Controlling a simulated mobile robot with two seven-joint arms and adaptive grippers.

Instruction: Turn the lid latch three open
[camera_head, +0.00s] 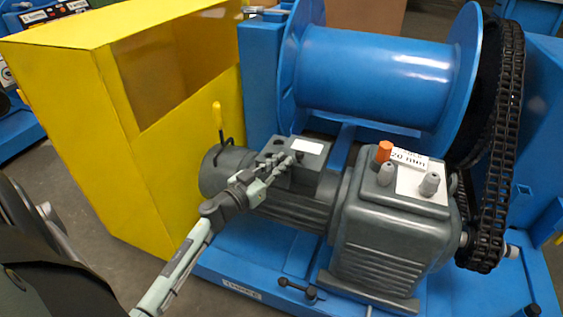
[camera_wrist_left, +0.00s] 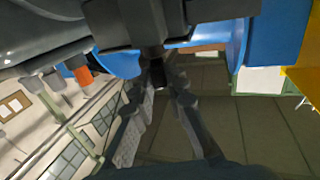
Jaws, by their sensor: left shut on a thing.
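The grey motor has a dark terminal box (camera_head: 318,155) with a white label on its lid. My left gripper (camera_head: 290,160) reaches in from the lower left and meets the box's left side. In the left wrist view the fingers (camera_wrist_left: 160,84) close together on a small dark lid latch (camera_wrist_left: 156,70) under the box edge. The fingers cover much of this latch, and I cannot read any number on it. My right gripper is in neither view.
A blue drum (camera_head: 375,75) lies behind. The grey gearbox (camera_head: 385,235) with an orange cap (camera_head: 384,151) and the black chain (camera_head: 497,150) are to the right.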

